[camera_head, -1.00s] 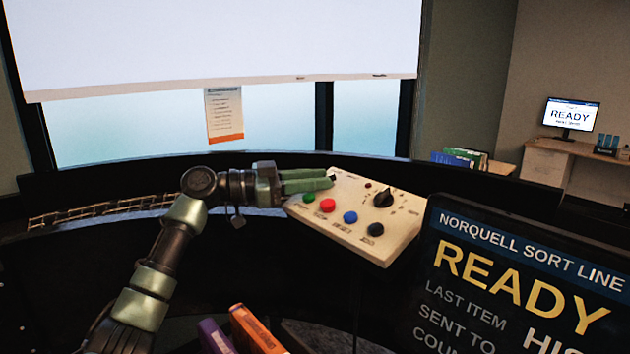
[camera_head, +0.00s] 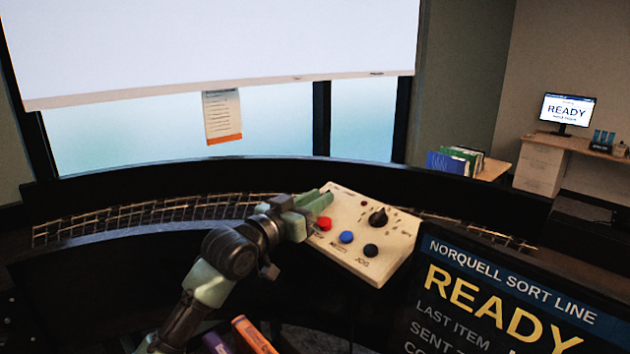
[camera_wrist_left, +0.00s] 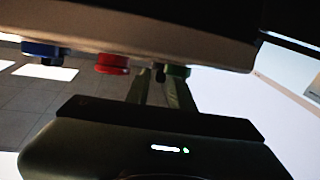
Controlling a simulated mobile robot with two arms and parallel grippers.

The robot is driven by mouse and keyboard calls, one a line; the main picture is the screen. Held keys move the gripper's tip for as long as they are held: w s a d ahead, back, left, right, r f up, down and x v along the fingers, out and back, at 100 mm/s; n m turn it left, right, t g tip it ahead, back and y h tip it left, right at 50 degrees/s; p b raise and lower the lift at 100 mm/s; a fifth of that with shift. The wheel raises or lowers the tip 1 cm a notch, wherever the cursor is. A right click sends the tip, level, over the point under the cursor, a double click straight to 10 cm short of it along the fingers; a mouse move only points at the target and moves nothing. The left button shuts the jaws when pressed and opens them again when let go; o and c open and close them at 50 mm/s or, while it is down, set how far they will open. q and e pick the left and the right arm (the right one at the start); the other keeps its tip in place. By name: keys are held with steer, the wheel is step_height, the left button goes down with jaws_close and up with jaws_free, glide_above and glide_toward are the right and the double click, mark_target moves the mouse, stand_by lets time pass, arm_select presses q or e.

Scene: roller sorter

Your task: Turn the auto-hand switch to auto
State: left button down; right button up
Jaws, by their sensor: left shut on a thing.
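The cream control panel (camera_head: 398,250) stands tilted at the middle of the head view. My left gripper (camera_head: 318,200) reaches its upper left part and is shut. In the left wrist view a small black switch knob (camera_wrist_left: 160,73) shows between the fingers (camera_wrist_left: 162,92), under the panel edge; it looks like the auto-hand switch. In the head view the fingers hide this knob, so its setting cannot be read. A larger black rotary knob (camera_head: 378,217) sits further right on the panel. My right gripper is not in view.
A red button (camera_head: 324,224), a blue button (camera_head: 346,237) and a black button (camera_head: 371,250) line the panel's near side. A dark screen reading READY (camera_head: 500,300) stands at the lower right.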

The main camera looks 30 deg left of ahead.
arm_select(q)
steer(key=n+y+p, duration=0.1)
steer(key=y, duration=0.1)
steer(key=n+y+p, duration=0.1)
steer(key=n+p, duration=0.1)
steer(key=shift+d+r+y, duration=0.2)
steer(key=shift+d+y, duration=0.15)
steer(key=shift+y, duration=0.05)
steer(key=shift+d+f+n+y+p, duration=0.15)
steer(key=shift+n+y+p, duration=0.35)
steer(key=shift+n+y, duration=0.4)
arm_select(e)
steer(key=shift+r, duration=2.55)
arm_select(q)
steer(key=shift+f, duration=0.1)
steer(key=c, duration=1.5)
jaws_free()
